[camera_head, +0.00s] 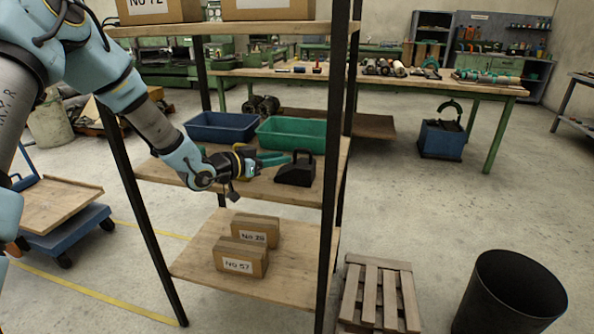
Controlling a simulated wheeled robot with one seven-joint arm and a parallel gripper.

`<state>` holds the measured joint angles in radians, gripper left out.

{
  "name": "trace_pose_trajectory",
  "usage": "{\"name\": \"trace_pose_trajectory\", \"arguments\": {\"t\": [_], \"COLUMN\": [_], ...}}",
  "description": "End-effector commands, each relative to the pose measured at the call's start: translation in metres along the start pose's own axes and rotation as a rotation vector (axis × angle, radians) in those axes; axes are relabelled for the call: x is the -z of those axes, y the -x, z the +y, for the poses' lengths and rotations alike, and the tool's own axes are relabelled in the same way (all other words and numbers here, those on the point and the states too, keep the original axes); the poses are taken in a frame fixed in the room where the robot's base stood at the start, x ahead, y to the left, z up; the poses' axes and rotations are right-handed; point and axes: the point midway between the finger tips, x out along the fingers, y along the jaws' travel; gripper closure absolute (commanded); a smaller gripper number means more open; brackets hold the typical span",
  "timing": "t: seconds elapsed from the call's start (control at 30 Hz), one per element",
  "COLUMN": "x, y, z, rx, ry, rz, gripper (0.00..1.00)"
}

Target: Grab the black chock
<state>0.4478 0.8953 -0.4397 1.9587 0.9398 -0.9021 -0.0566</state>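The black chock (294,174) is a dark wedge with a raised handle. It sits on the middle wooden shelf, near the front right, in the head view. My gripper (284,158) reaches in from the left, with its teal fingers pointing right toward the chock's upper left side. The fingertips are very close to the chock's handle. I cannot tell whether they touch it, or how far apart the fingers are. The chock appears to rest on the shelf, upright.
A blue bin (221,127) and a green bin (291,134) stand behind on the same middle shelf (262,190). A black rack post (331,150) rises right of the chock. Two cardboard boxes (241,258) lie on the shelf below.

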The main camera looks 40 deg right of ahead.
Motion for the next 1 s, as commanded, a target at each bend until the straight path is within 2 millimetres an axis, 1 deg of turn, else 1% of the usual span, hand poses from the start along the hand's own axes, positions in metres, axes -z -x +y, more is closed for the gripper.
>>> {"name": "trace_pose_trajectory", "arguments": {"t": [0.17, 0.3, 0.4, 0.5, 0.77, 1.0], "x": [0.002, 0.005, 0.003, 0.002, 0.001, 0.001], "y": [-0.012, -0.033, -0.046, -0.055, -0.057, -0.057], "z": [0.001, 0.004, 0.003, 0.003, 0.003, 0.003], "rx": [-0.001, -0.001, 0.000, 0.001, 0.002, 0.002], "ry": [0.001, 0.002, 0.001, 0.001, 0.000, 0.000], "rz": [-0.001, 0.000, -0.001, -0.001, -0.001, -0.001], "gripper": [0.70, 0.70, 0.70, 0.70, 0.70, 0.97]}}
